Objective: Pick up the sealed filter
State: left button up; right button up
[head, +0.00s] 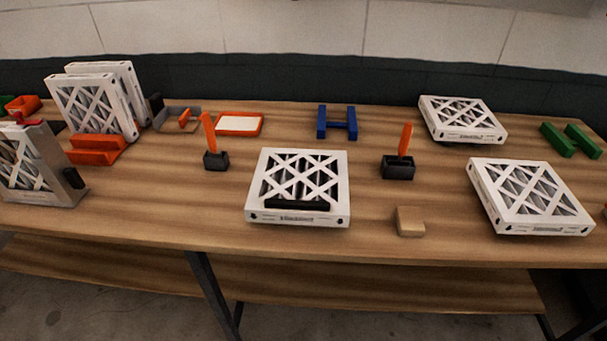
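Several white boxed filters with lattice faces are on the wooden table in the head view. One filter (298,216) lies flat at the front middle, with a black bar across its face. A second (530,197) lies flat at the right, and a third (461,118) lies flat behind it. Two more (85,100) stand upright in an orange holder (97,149) at the left. Another lattice face (22,160) leans in a grey frame (62,160) at the far left. I cannot tell which filter is sealed. Neither of my grippers is in view.
Two orange-handled tools stand in dark holders (216,160) (398,167). A tan block (409,221) sits near the front edge. Behind are an orange-rimmed tray (239,124), a blue stand (337,123) and green blocks (571,140). A dark wall strip (380,81) runs behind the table.

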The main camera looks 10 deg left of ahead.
aim_at(281, 173)
jog(key=k+j, duration=0.8)
jog(key=k, duration=0.2)
jog(key=k+l+u, duration=0.05)
